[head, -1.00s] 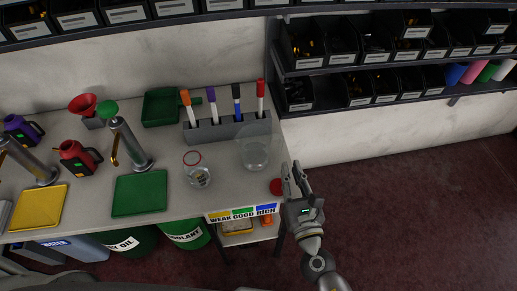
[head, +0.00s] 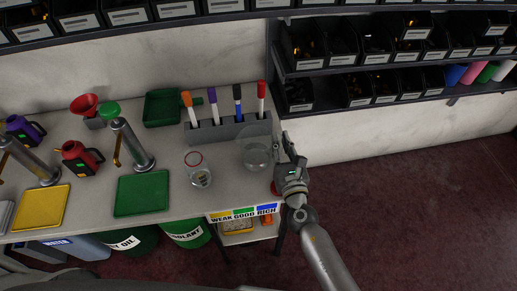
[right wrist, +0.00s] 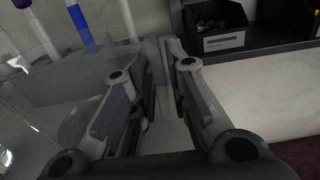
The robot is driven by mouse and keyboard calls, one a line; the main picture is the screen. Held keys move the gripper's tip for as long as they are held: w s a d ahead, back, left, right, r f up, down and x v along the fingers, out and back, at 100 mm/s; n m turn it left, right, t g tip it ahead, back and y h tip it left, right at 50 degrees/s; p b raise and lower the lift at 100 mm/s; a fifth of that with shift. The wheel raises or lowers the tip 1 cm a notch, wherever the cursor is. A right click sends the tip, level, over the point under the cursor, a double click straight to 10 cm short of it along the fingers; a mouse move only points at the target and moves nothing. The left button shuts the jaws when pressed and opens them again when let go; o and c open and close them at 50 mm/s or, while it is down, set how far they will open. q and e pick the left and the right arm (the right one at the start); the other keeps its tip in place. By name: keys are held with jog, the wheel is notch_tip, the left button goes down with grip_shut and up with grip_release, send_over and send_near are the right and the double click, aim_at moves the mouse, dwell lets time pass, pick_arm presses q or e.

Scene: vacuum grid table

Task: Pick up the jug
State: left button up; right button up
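A clear glass jug (head: 257,157) stands upright near the right end of the grey table. My right gripper (head: 287,146) is just right of it at the table's edge, with a narrow gap between its fingers. In the right wrist view my fingers (right wrist: 162,55) are apart with nothing clearly seen between them. The jug's clear wall (right wrist: 60,95) fills the left of that view. Whether a finger touches the jug, and where any handle is, I cannot tell. My left gripper is not in view.
A second clear vessel with a red rim (head: 198,169) stands left of the jug. A grey holder (head: 228,131) with several markers is behind it. A green tray (head: 142,195), a red can (head: 78,160) and a purple can (head: 22,130) are further left. Shelves of black bins (head: 375,88) hang behind.

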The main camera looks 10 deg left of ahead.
grip_shut()
jog(key=shift+r, duration=0.1)
dwell(0.3)
jog(key=shift+r+p, duration=0.8)
jog(key=shift+r, duration=0.25)
jog(key=s+d+r+p, duration=0.6)
jog(key=s+d+r, duration=0.2)
jog(key=s+r, duration=0.2)
jog(key=shift+s+d+r, duration=0.25)
jog(key=shift+s+r, duration=0.1)
jog(key=shift+s, duration=0.1)
